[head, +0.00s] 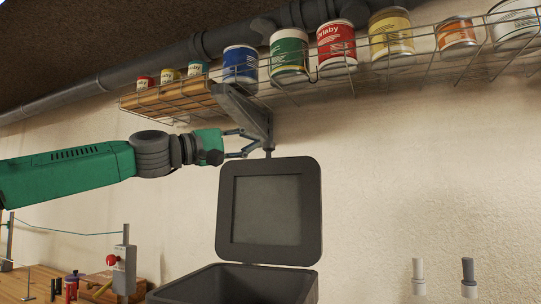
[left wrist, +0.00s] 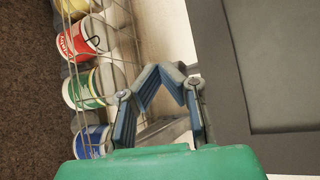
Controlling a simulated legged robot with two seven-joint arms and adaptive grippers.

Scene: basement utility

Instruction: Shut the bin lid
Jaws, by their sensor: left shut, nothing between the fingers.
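The dark grey bin (head: 195,284) stands at the bottom centre of the head view, with its lower part cut off. Its lid (head: 311,222) stands open, about upright, with its recessed inner panel facing me. My left gripper (head: 262,145) reaches in from the left and is shut and empty. Its fingertips are close to the lid's top edge; I cannot tell whether they touch it. In the left wrist view the shut fingers (left wrist: 165,78) are left of a large grey panel, apparently the lid (left wrist: 225,75). My right gripper is not in view.
A wire shelf (head: 350,88) with several paint cans (head: 289,50) runs along the wall above, its grey bracket (head: 245,112) close to my left gripper. A workbench (head: 90,289) with small tools is at lower left. Two capped pipes (head: 419,278) stand at lower right.

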